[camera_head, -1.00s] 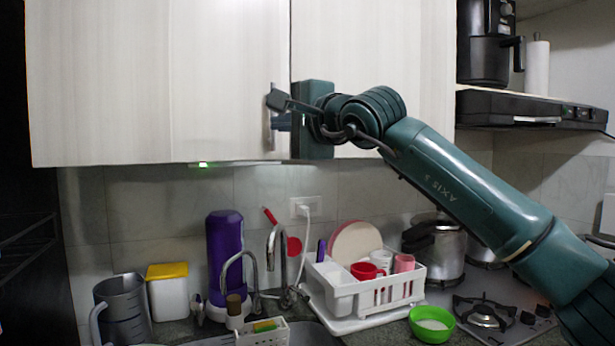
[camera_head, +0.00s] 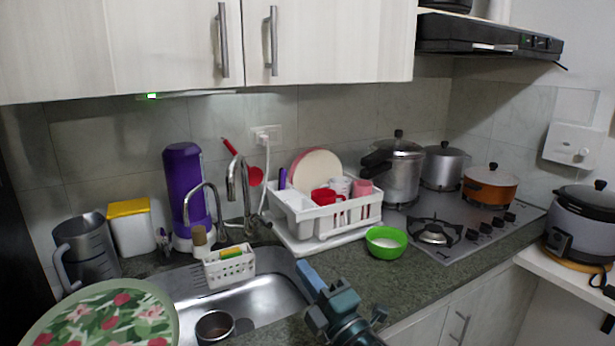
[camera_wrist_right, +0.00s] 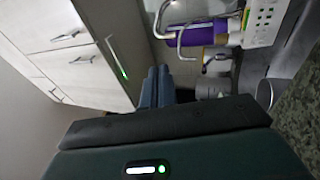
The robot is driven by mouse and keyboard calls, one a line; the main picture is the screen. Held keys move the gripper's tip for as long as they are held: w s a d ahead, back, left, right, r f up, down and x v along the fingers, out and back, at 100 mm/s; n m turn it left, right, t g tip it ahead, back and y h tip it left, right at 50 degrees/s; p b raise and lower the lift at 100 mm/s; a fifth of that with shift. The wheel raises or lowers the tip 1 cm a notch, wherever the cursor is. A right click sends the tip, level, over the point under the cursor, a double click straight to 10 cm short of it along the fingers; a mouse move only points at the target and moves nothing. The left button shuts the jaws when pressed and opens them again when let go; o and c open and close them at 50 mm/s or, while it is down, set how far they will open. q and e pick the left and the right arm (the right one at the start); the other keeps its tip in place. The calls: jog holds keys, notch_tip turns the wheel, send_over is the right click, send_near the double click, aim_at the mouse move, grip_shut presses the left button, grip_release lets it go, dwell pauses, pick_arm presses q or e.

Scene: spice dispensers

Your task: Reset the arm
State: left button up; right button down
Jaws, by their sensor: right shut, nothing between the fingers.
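My right gripper (camera_head: 309,274) is low in the head view, in front of the sink's right edge and the counter front. Its fingers are shut and empty, and it touches nothing that I can see. In the right wrist view the two blue-grey fingers (camera_wrist_right: 157,82) lie side by side, with the cabinet and the purple bottle beyond them. The upper cabinet doors (camera_head: 330,40) are shut, with both handles free. My left gripper is not in view.
A dish rack (camera_head: 330,222) and a green bowl (camera_head: 386,243) stand on the counter, left of the stove (camera_head: 470,232).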

jog(key=s+d+f+m+g+h, duration=0.1)
jog(key=s+d+f+m+h, duration=0.3)
jog(key=f+m, duration=0.35)
jog(key=s+d+f+m+g+h, duration=0.1)
jog(key=s+d+f+m+h, duration=0.25)
jog(key=s+f+m, duration=0.35)
jog(key=s+d+f+m+g+h, duration=0.1)
jog(key=s+d+f+m+g, duration=0.1)
jog(key=s+f, duration=0.4)
jog(key=s+d+f+m+g+p, duration=0.1)
jog(key=s+d+f+m+g, duration=0.2)
jog(key=s+f+m, duration=0.3)
jog(key=shift+s+d+f+h, duration=0.35)
jog(key=shift+s+d, duration=0.55)
jog(key=shift+s, duration=0.2)
